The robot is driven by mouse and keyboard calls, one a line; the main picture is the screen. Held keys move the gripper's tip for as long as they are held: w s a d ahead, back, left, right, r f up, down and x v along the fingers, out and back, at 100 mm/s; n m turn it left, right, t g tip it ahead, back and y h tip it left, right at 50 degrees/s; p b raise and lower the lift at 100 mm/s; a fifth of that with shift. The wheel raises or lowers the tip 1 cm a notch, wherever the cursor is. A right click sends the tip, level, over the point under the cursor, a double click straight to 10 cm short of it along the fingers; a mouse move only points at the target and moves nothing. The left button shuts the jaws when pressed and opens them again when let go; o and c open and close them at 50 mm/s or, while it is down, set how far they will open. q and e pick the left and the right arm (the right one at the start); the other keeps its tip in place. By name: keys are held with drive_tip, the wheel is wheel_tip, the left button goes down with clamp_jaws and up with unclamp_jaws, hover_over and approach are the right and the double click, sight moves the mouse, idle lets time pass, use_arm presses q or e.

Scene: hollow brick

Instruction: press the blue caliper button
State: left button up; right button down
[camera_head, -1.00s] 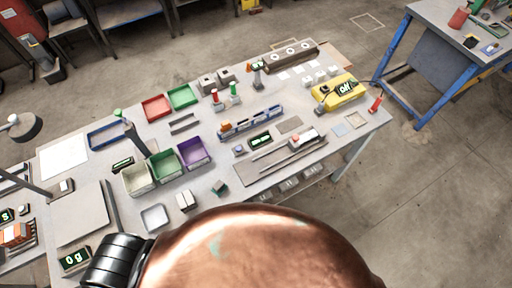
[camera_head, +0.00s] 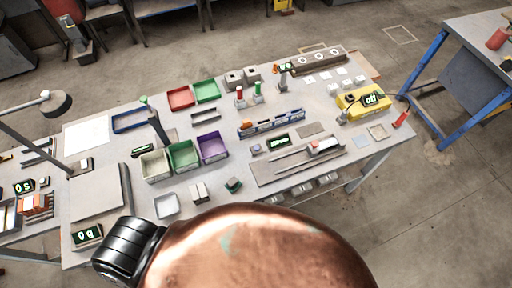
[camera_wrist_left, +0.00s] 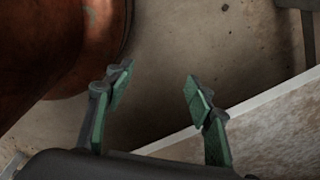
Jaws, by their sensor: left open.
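A caliper (camera_head: 292,159) with a long grey beam and a pale, red-marked slider lies on a grey plate, right of the middle of the bench in the head view. A dark display with green digits (camera_head: 279,142) stands just behind it. A small bluish button-like block (camera_head: 256,149) sits left of that display; it is too small to make out well. My left gripper (camera_wrist_left: 157,83) shows in the wrist view, open and empty, over the floor beside a pale bench edge. Neither gripper shows in the head view.
White, green and purple bins (camera_head: 184,155) stand left of the caliper. A blue rack (camera_head: 271,124) stands behind it. A yellow device (camera_head: 361,102) is at the right. A pale dish (camera_head: 166,205) and small blocks lie near the front edge. A second bench (camera_head: 480,60) stands at the right.

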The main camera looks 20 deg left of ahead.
use_arm(q)
clamp_jaws()
idle(0.4)
idle(1.2)
